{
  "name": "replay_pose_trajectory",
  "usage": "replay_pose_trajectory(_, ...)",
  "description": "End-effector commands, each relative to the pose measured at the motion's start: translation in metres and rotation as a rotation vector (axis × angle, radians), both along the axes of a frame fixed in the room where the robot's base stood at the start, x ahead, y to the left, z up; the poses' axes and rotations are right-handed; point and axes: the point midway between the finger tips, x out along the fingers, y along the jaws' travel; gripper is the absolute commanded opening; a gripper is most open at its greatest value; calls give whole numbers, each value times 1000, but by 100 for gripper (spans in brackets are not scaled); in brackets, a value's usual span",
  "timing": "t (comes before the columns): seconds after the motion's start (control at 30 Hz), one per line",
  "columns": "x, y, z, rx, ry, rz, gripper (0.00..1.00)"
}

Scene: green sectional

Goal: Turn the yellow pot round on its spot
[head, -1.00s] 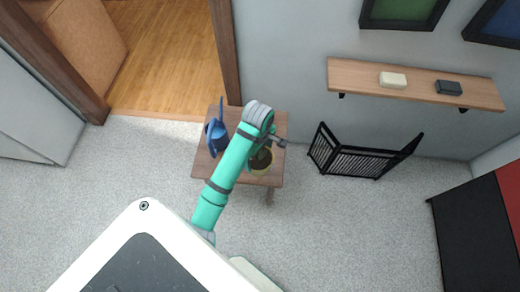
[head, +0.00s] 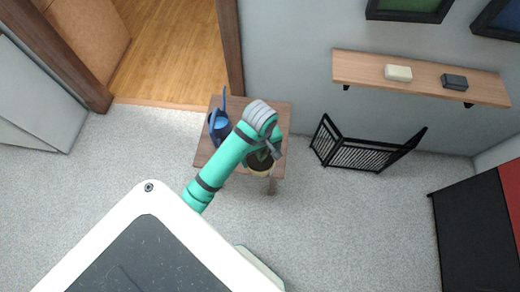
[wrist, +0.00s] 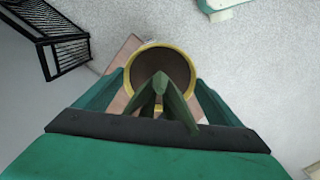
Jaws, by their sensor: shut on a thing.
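The yellow pot (head: 259,172) stands on a small wooden table (head: 204,153), near its front edge. My arm hides part of it in the head view. In the wrist view the pot's yellow rim (wrist: 160,45) is seen from above, with dark soil and a green pointed plant (wrist: 162,100) inside. My gripper (wrist: 160,85) has one teal finger on each side of the pot and is shut on it. In the head view my gripper (head: 271,151) is at the pot, and the finger contact is hidden.
A blue watering can (head: 219,125) stands on the same table, left of my arm. A wall shelf (head: 420,75) holds a pale block and a dark block. A black folding rack (head: 360,152) stands on the floor to the right. The carpet in front is clear.

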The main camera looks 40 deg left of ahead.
Motion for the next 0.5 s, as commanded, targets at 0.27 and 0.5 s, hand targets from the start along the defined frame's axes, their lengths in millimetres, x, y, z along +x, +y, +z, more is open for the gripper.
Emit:
replay_pose_trajectory(0.27, -3, 6, 1, 2, -1, -45, 26)
replay_pose_trajectory(0.5, -1, 3, 1, 2, -1, -103, 26)
